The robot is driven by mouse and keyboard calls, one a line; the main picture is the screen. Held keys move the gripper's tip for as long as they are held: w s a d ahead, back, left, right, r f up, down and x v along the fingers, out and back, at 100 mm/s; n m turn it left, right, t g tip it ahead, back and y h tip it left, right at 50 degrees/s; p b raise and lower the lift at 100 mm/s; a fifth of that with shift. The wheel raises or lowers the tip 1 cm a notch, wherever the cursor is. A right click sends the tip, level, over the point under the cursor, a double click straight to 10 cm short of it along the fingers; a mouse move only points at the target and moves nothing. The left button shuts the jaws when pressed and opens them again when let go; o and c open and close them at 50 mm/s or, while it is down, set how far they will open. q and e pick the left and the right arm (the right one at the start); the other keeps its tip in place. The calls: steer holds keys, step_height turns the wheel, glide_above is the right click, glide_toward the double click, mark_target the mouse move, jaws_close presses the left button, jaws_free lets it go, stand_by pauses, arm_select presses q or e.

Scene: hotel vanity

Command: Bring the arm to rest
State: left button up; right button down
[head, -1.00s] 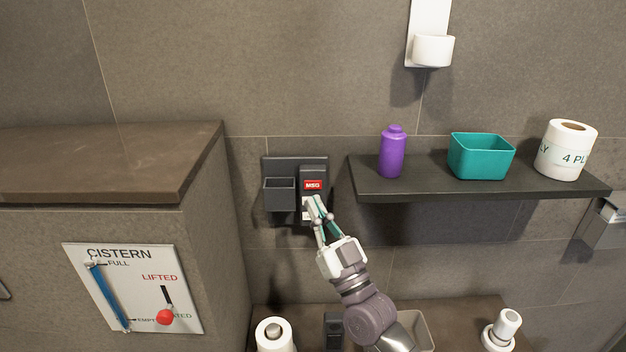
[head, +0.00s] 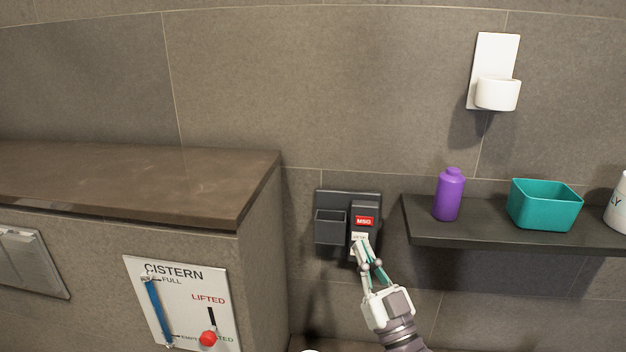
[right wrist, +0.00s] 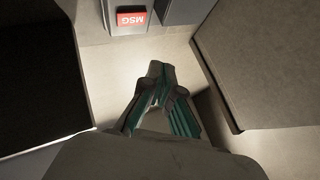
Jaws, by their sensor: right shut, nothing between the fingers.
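My right gripper (head: 362,250) is shut and empty. In the head view its fingertips overlap the lower part of a dark grey wall unit with a red MSG label (head: 365,221). In the right wrist view the closed fingertips (right wrist: 158,70) point toward the wall, and the MSG label (right wrist: 131,18) shows beyond them with a visible gap in the picture. I cannot tell from the head view whether the fingers touch the unit. My left gripper is not in view.
A dark shelf (head: 480,235) at the right holds a purple bottle (head: 449,196), a teal box (head: 544,206) and a white roll (head: 619,205). A white cup holder (head: 496,93) hangs above. The brown-topped cistern block (head: 120,185) stands left, with a CISTERN sign (head: 180,310).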

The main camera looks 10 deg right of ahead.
steer(key=s+a+f+g, duration=0.1)
steer(key=s+f+g, duration=0.2)
steer(key=f, duration=0.3)
steer(key=s+a+f+n+g+h, duration=0.1)
steer(key=s+f+g, duration=0.25)
steer(key=f, duration=0.25)
steer(key=s+a+f+g, duration=0.2)
steer(key=f+g, duration=0.2)
steer(key=f, duration=0.2)
steer(key=s+d+f+m+g+h, duration=0.1)
steer(key=s+d+f+g+h, duration=0.35)
steer(key=s, duration=0.55)
steer(key=s+d+f+m+g+h, duration=0.1)
steer(key=s+d+f+m+g, duration=0.1)
steer(key=s+d+f+g, duration=0.65)
steer(key=s+a+f+t+p, duration=0.1)
steer(key=a+f, duration=0.1)
steer(key=f, duration=0.9)
steer(key=s+a+f+t, duration=0.1)
steer(key=s+a+f, duration=0.15)
steer(key=f, duration=0.75)
steer(key=s+d+f+n+g+p, duration=0.1)
steer(key=s+d+f, duration=0.1)
steer(key=s+f, duration=1.4)
steer(key=shift+s+d+f, duration=0.3)
steer(key=shift+d+f, duration=0.05)
steer(key=shift+f, duration=0.15)
